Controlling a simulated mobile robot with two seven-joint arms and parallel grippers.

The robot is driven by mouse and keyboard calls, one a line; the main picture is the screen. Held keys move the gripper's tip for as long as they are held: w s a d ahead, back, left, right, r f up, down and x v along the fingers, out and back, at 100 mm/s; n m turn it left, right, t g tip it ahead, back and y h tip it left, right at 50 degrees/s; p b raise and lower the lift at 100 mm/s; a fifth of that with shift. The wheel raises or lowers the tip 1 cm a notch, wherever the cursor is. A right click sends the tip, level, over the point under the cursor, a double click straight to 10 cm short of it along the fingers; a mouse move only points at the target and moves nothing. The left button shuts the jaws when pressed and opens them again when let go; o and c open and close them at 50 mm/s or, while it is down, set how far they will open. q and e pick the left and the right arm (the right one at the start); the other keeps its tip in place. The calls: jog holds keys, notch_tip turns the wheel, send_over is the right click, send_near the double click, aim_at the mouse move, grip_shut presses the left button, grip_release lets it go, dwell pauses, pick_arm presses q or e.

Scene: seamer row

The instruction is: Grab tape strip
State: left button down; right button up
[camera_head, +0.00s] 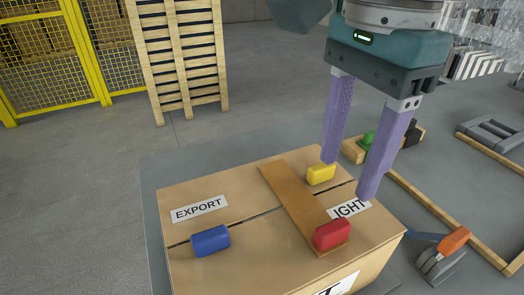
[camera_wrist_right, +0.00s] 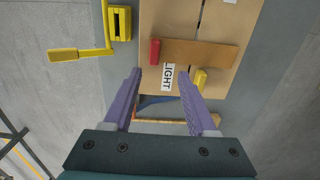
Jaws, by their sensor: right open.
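The brown tape strip (camera_head: 288,195) lies across the top of a cardboard box (camera_head: 190,270), crossing its dark seam. A red block (camera_head: 332,234) sits on the strip's near end. A yellow block (camera_head: 321,174) is beside the strip on the right, and a blue block (camera_head: 211,241) is to the left. My right gripper (camera_head: 349,180) is open and empty, its purple fingers pointing down above the box's right side. In the right wrist view the tape strip (camera_wrist_right: 205,53) is beyond the fingertips (camera_wrist_right: 160,72). My left gripper is not in view.
The box carries an EXPORT label (camera_head: 199,209) and a partly hidden label ending in IGHT (camera_head: 351,208). A wooden pallet (camera_head: 180,60) and yellow mesh fence (camera_head: 55,50) stand behind. An orange-handled tool (camera_head: 452,242) is at the right. Grey floor left of the box is clear.

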send_over(339, 224)
jog(key=f, duration=0.4)
jog(key=shift+w+d+f+p, duration=0.15)
jog(key=shift+w+d+p, duration=0.05)
jog(key=shift+w+p, duration=0.15)
jog(key=f, duration=0.4)
jog(key=shift+s+a+f+p, duration=0.15)
jog(key=shift+s+f+p, duration=0.1)
jog(key=shift+s+p, duration=0.15)
jog(key=shift+f, duration=0.45)
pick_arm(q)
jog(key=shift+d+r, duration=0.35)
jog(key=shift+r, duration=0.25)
pick_arm(e)
jog(key=c, duration=0.3)
grip_shut()
